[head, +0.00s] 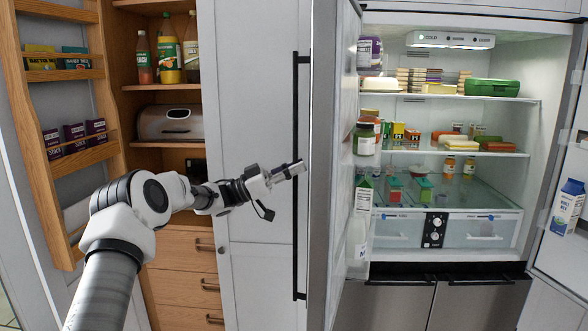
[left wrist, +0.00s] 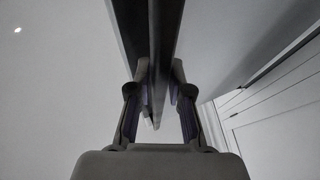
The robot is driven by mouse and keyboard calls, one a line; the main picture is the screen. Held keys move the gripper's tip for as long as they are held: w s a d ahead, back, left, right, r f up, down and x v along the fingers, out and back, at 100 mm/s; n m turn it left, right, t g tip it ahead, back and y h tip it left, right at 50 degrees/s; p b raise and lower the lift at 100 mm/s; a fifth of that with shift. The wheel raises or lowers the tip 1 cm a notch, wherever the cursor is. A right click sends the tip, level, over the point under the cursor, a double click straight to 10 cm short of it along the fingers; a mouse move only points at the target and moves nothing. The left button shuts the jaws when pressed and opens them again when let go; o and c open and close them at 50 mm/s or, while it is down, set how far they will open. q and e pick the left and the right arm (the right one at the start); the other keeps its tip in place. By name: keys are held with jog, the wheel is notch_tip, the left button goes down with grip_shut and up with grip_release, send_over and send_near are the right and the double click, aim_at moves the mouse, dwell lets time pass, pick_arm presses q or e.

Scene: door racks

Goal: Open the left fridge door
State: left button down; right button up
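The left fridge door (head: 324,170) stands open, with its edge and shelved inner side in view. Its long black vertical handle (head: 296,240) is on the outer side. My left gripper (head: 295,170) is at the middle of this handle. In the left wrist view, the dark handle (left wrist: 155,50) runs between the two fingers (left wrist: 158,85), which are drawn in and appear to press on it from both sides. The exact contact is partly hidden. My right gripper is not in view.
The fridge interior (head: 440,220) has shelves of food, and the right door (head: 566,260) is open with a milk carton (head: 566,206). Bottles and jars sit in the left door's racks. At left, a wooden pantry (head: 170,205) with drawers (head: 185,260) stands open.

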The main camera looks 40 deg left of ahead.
pick_arm(q)
jog(key=c, duration=1.1)
grip_release()
jog(key=shift+w, duration=0.1)
jog(key=shift+a, duration=0.1)
jog(key=v, duration=1.1)
jog(key=shift+s+a+f, duration=0.2)
jog(key=shift+s+f, duration=0.05)
jog(key=shift+s, duration=0.1)
jog(key=shift+a, duration=0.1)
